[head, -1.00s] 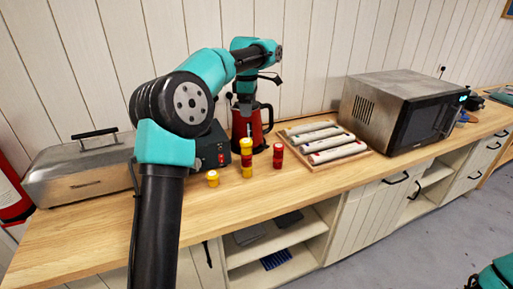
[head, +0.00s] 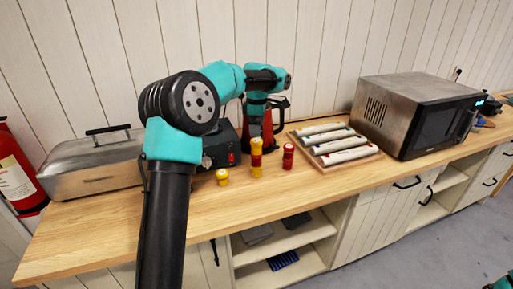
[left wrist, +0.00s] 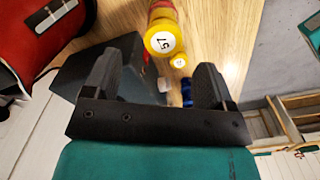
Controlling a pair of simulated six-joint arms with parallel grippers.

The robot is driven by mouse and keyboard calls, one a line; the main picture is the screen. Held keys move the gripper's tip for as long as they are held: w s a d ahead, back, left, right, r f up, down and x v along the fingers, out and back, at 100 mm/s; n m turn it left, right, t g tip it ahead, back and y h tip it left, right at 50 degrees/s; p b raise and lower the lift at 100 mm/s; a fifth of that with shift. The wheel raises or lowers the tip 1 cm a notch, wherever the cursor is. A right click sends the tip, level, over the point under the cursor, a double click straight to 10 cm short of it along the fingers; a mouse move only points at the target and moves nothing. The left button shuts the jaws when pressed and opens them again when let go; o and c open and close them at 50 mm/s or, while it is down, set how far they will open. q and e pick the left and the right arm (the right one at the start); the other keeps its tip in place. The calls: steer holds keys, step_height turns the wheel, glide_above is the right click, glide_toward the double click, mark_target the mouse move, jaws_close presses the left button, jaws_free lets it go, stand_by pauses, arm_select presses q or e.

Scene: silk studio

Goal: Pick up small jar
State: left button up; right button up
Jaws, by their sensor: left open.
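Several small jars stand on the wooden counter in the head view. A short yellow jar (head: 222,177) stands on the left, a taller yellow and red stack or jar (head: 257,158) in the middle, and a red jar (head: 288,156) on the right. I cannot tell which is the small jar. My left gripper (head: 256,118) is behind them, by the red kettle. In the left wrist view the left gripper (left wrist: 168,80) is open, with nothing held. My right gripper is out of view.
The red kettle (left wrist: 40,35) is close to the left gripper. A dark box (head: 222,148) stands beside it. A tray with white rolls (head: 335,143) and a microwave (head: 415,115) stand right, a metal box (head: 90,165) left. The counter's front is clear.

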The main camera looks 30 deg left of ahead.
mark_target(257, 140)
arm_select(q)
steer(key=shift+f, duration=1.95)
steer(key=shift+f, duration=0.1)
steer(key=shift+s+d+f, duration=0.1)
steer(key=shift+f, duration=1.15)
steer(key=shift+s+f, duration=0.1)
steer(key=shift+f, duration=1.15)
steer(key=shift+c, duration=0.3)
steer(key=c, duration=1)
steer(key=shift+o, duration=0.2)
steer(key=shift+r, duration=0.1)
